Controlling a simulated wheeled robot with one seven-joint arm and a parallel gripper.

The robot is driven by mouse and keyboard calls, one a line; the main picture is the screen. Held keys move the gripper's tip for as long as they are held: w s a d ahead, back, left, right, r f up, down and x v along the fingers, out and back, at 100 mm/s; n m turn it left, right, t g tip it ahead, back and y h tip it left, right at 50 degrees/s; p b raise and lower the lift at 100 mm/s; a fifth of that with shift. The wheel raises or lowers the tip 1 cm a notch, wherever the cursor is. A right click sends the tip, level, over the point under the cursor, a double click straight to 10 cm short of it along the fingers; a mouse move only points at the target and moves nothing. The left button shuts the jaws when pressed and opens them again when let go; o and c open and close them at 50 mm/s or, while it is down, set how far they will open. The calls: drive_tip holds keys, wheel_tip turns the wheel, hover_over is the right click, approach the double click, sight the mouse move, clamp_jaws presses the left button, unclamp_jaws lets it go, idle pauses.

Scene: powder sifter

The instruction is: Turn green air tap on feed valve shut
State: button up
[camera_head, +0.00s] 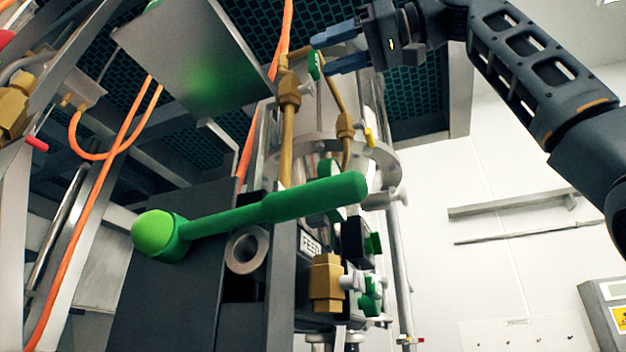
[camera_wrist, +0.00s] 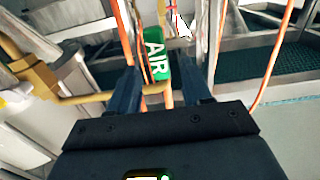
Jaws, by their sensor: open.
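The green air tap (camera_head: 315,66) is a small handle on brass pipework near the top centre of the head view. In the wrist view its green face (camera_wrist: 156,54) reads "AIR" and lies ahead, between the two finger lines. My gripper (camera_head: 322,54) is open, with its blue-grey fingers reaching left to the tap. The fingers also show in the wrist view (camera_wrist: 160,72), apart and with nothing clamped. I cannot tell whether either finger touches the tap. Below it, a black housing carries a "FEED" label (camera_head: 311,244).
A large green lever (camera_head: 268,210) crosses the front below the tap. Brass pipes (camera_head: 289,90) run close under my fingers. Orange hoses (camera_head: 98,190) hang at the left, and a grey metal panel (camera_head: 200,55) juts out at upper left. The white wall at right is mostly clear.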

sight(318, 58)
drive_tip(key=shift+p+x, duration=0.3)
drive_tip(key=shift+x, duration=1.5)
drive_tip(key=shift+c, duration=0.5)
clamp_jaws()
